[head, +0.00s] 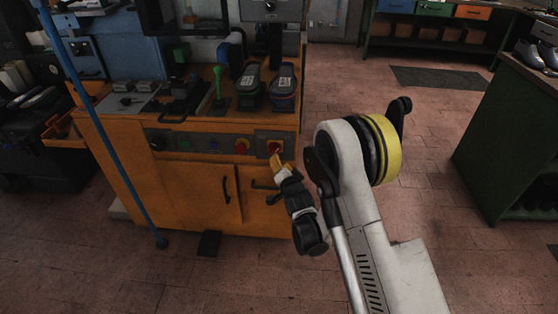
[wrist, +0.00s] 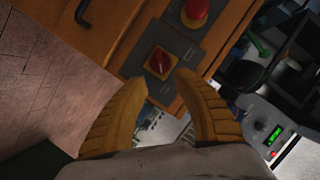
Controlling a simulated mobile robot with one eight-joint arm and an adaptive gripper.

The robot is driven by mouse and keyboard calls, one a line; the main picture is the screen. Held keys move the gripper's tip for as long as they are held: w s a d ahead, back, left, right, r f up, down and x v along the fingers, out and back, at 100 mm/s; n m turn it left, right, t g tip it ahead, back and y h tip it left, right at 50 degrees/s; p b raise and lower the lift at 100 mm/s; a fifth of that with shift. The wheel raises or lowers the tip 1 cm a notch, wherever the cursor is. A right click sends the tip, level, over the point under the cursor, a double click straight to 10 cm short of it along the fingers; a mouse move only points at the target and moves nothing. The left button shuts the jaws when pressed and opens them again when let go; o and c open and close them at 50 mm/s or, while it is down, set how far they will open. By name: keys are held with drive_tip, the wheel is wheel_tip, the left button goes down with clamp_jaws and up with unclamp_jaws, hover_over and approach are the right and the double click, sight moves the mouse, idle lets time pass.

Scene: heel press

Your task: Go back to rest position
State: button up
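My gripper (head: 281,163) has yellow fingers and is in front of the orange press cabinet (head: 195,192), close to the red rotary switch (head: 275,147) at the right end of its control panel. In the wrist view the two fingers of my gripper (wrist: 162,84) are apart with nothing between them. The rotary switch (wrist: 159,61) shows just beyond the fingertips, apart from them in the picture. Whether a fingertip touches the panel I cannot tell.
A red push button (head: 241,146) sits left of the switch. Two dark shoe-like pieces (head: 284,88) stand on the cabinet top. A blue pole (head: 108,133) stands at the left. A green bench (head: 510,140) is at the right. The floor between is open.

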idle(0.4)
drive_tip(key=s+d+r+n+g+h, duration=0.1)
drive_tip(key=s+d+r+g, duration=0.1)
drive_tip(key=s+d+r, duration=0.6)
drive_tip(key=s+d+r+n+g+h, duration=0.15)
drive_tip(key=d+r, duration=0.35)
drive_tip(key=r, duration=0.7)
drive_tip(key=s+d+n+g, duration=0.2)
drive_tip(key=s+d, duration=0.2)
drive_tip(key=s, duration=1.1)
drive_tip(key=s+d+r+n+g+h, duration=0.1)
drive_tip(key=s+d, duration=0.4)
drive_tip(key=s, duration=1)
drive_tip(key=shift+r+n+g, duration=0.15)
drive_tip(key=shift+n+g, duration=0.3)
drive_tip(key=shift+n, duration=0.1)
